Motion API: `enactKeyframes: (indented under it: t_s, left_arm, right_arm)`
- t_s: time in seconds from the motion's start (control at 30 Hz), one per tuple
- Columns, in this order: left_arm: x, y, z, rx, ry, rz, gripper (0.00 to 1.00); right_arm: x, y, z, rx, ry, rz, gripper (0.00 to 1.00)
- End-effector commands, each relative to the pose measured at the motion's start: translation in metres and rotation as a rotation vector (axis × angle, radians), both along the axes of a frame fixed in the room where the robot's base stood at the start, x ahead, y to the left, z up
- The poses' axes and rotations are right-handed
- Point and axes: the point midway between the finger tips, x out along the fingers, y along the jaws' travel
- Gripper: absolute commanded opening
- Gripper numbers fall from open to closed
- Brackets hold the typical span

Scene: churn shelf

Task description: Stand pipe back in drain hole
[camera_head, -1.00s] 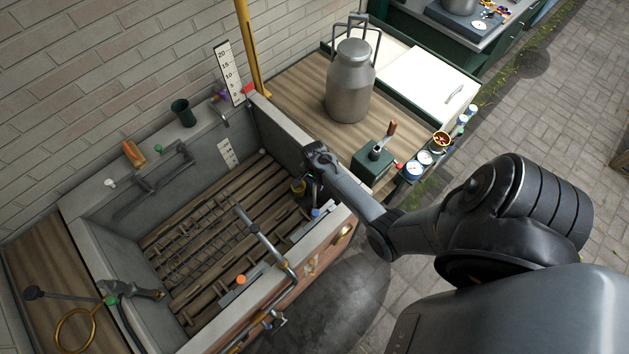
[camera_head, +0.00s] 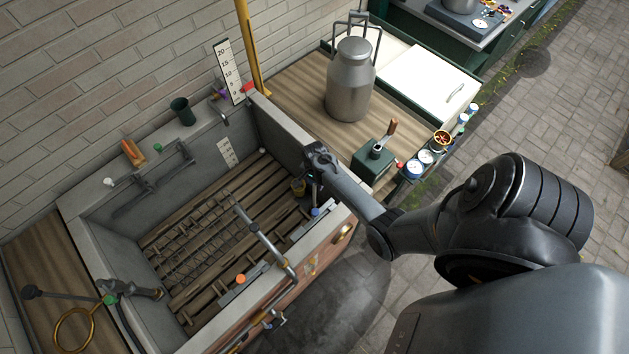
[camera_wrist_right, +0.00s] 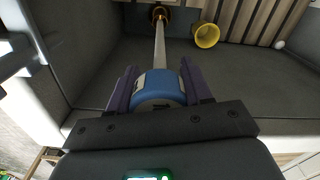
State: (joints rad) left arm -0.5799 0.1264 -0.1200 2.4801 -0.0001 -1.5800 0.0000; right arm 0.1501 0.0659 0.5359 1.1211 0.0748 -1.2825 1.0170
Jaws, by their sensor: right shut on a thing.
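My right gripper (camera_head: 313,182) is low in the near right corner of the stone sink (camera_head: 285,122). In the right wrist view, its purple fingers (camera_wrist_right: 158,72) are shut on the blue collar of the pipe (camera_wrist_right: 158,100). The pale pipe shaft runs away from the fingers to a brass ring (camera_wrist_right: 160,12) at the sink floor. Its far end meets the ring, but I cannot tell whether it sits inside. My left gripper is not in view.
A yellow cup (camera_wrist_right: 206,36) lies close beside the pipe. Wooden slats (camera_head: 265,172) and a wire rack (camera_head: 190,245) cover the sink floor. A metal bar (camera_head: 262,235) crosses the sink's front. A milk churn (camera_head: 350,85) stands on the right worktop, behind a green box (camera_head: 372,165).

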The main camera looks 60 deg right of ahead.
Motion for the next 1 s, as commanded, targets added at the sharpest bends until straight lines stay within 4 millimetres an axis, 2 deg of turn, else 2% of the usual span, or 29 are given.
enactKeyframes:
  t_s: [0.2,0.23,0.4,0.6,0.77,1.0]
  left_arm:
    - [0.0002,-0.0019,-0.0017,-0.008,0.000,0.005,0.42]
    - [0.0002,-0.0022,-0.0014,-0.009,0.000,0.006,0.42]
    - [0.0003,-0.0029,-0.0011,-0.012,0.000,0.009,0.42]
    - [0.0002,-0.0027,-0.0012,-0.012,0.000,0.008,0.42]
    - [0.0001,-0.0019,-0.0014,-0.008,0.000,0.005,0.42]
    - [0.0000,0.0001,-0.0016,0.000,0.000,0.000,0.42]
  right_arm:
    - [0.0006,-0.0003,-0.0025,0.000,-0.001,0.000,0.06]
    - [0.0006,-0.0004,-0.0021,-0.001,-0.001,0.000,0.52]
    - [0.0004,-0.0003,-0.0021,0.000,-0.001,0.000,0.78]
    - [0.0000,-0.0001,-0.0024,0.000,0.000,0.000,0.79]
    - [-0.0005,0.0002,-0.0029,0.001,0.001,0.000,1.00]
    - [-0.0003,0.0002,-0.0027,0.000,0.001,0.000,1.00]
